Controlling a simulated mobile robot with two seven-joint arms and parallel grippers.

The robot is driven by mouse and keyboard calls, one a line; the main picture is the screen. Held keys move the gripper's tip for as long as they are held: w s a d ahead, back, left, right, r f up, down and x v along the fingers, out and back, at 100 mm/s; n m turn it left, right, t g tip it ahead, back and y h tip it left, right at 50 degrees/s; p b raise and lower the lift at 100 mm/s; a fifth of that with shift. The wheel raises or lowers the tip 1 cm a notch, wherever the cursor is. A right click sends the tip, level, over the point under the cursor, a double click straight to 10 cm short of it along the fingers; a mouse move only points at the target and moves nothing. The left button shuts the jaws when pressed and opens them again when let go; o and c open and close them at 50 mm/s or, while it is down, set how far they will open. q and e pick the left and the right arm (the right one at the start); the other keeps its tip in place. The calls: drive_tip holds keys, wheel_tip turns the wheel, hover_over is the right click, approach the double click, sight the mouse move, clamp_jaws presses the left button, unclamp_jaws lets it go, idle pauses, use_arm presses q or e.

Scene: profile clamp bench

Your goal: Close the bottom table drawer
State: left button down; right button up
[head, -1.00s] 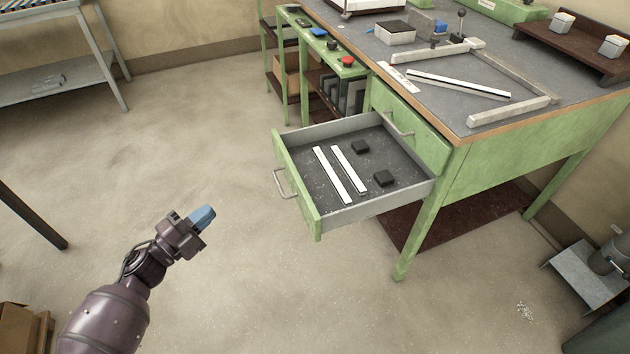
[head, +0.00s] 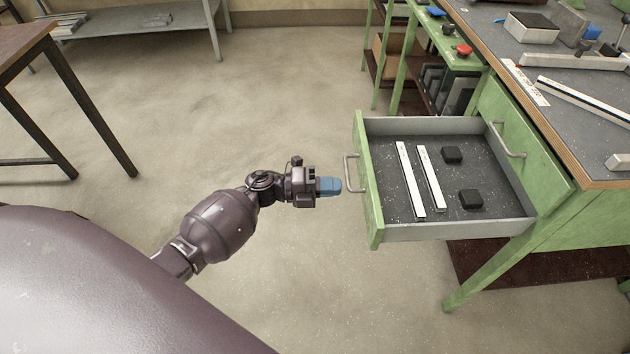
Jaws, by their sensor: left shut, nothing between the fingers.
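The bottom table drawer (head: 372,190) is pulled far out from the green bench. It has a green front, grey walls and a metal bar handle (head: 349,173). Two white strips (head: 410,180) and two black blocks (head: 470,198) lie inside. My left gripper (head: 331,186) has blue fingertips, is shut and empty, and points at the drawer front. Its tips appear just short of the handle, level with its lower part in the picture; I cannot tell the exact gap in depth. My right gripper is not in view.
Another drawer front with a handle (head: 508,142) sits shut above the open one. The bench top (head: 510,60) carries profiles and a white box. A green side stand (head: 455,50) stands behind. A brown table (head: 60,80) is at left. The floor before the drawer is clear.

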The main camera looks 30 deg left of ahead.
sight(369, 186)
use_arm(q)
drive_tip(key=x, duration=0.4)
drive_tip(key=shift+w+d+f, duration=0.1)
drive_tip(key=shift+d, duration=0.05)
drive_tip(key=shift+w+d, duration=0.2)
drive_tip(key=shift+d, duration=0.15)
drive_tip(key=shift+w+d, duration=0.35)
drive_tip(key=shift+d, duration=0.1)
drive_tip(key=shift+d, duration=0.1)
